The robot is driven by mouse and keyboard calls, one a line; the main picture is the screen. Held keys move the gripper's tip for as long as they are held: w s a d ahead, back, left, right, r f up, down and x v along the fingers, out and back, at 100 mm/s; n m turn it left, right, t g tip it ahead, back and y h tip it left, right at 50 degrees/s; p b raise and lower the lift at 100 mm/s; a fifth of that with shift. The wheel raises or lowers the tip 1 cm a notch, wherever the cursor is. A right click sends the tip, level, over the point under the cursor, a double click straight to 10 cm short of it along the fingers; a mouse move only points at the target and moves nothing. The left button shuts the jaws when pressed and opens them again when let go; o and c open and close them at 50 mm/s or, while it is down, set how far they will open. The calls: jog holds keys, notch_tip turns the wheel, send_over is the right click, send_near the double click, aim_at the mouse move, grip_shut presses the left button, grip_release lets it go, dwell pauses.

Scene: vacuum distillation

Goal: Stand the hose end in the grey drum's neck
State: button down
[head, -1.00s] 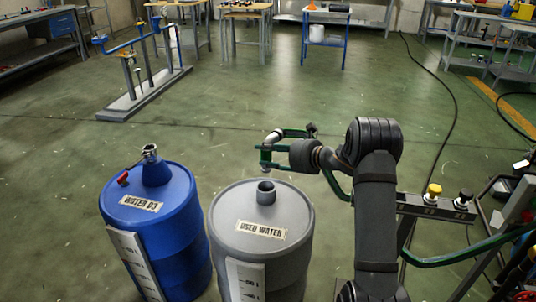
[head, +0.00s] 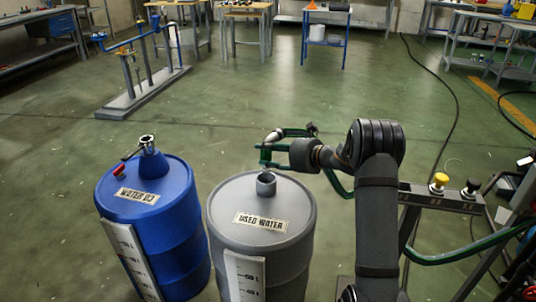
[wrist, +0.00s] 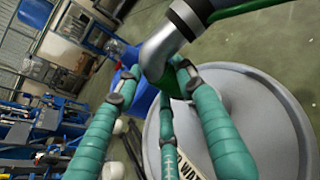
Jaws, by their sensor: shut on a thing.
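The grey drum (head: 230,200), labelled USED WATER, stands upright with a short open neck (head: 266,184) on its lid. My gripper (head: 268,154) is just above this neck. Its green fingers are shut on the hose end, a pale metal elbow (head: 275,136) with its bend upward. In the wrist view the elbow (wrist: 160,52) sits between the teal fingertips (wrist: 155,82), with the green hose (wrist: 245,8) leading off it. The hose end's lower tip is hidden by the fingers. The neck's dark opening shows below them, apparently with a small gap.
A blue drum (head: 155,235), labelled WATER 03, stands close left of the grey drum, with a raised spout (head: 150,158) and a red cap. The floor behind is open.

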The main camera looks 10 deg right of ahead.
aim_at(268, 171)
jog(key=shift+f+b, duration=0.75)
jog(key=shift+f, duration=0.15)
jog(key=shift+b, duration=1.1)
dwell(1.2)
jog(key=shift+f+b, duration=2.95)
jog(key=shift+b, duration=0.5)
jog(key=c, duration=1)
grip_release()
jog(key=shift+d+f, duration=0.1)
jog(key=v, duration=1.2)
